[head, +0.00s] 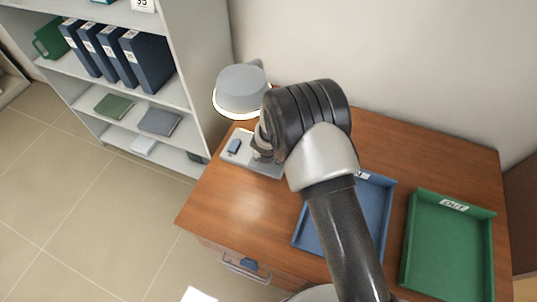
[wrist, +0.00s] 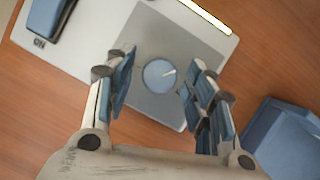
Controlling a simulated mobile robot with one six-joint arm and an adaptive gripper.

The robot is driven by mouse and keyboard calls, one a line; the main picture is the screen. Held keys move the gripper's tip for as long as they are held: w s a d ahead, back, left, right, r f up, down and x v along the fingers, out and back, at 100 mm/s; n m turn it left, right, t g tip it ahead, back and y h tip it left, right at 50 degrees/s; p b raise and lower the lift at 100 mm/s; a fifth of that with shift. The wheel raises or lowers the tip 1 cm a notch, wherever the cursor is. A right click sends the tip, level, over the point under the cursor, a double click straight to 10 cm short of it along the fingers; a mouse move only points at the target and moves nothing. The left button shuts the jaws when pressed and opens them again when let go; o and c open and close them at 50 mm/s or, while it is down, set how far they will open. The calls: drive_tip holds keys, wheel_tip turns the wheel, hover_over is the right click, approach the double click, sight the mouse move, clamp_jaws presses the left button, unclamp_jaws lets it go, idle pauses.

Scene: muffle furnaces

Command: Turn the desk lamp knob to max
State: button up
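The desk lamp has a round grey shade (head: 242,90) with a lit white rim, standing at the back left of the desk. Its flat grey base (head: 238,158) shows partly behind my arm. In the wrist view the round blue-grey knob (wrist: 158,75) with a white pointer mark sits on a grey plate (wrist: 165,30) of the base. My gripper (wrist: 158,82) is open above the base, one finger on each side of the knob, with gaps between. I cannot tell its height over the knob. In the head view my arm mostly hides the gripper and hides the knob.
A blue switch (head: 234,146) sits on the base and shows in the wrist view (wrist: 50,15), left of the knob. A blue tray (head: 375,205) and a green tray (head: 447,245) lie on the right of the wooden desk (head: 215,205). A shelf (head: 150,95) stands left.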

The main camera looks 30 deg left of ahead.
drive_tip(key=c, duration=0.9)
drive_tip(key=shift+a+f+m+h+b, duration=0.1)
drive_tip(key=shift+m+h+b, duration=0.2)
drive_tip(key=shift+m+b, duration=0.45)
drive_tip(key=shift+c, duration=0.2)
drive_tip(key=shift+m+h, duration=0.3)
drive_tip(key=shift+m, duration=0.55)
drive_tip(key=o, duration=1.1)
drive_tip(key=shift+c, duration=0.2)
drive_tip(key=shift+s+r, duration=0.1)
drive_tip(key=shift+r, duration=0.1)
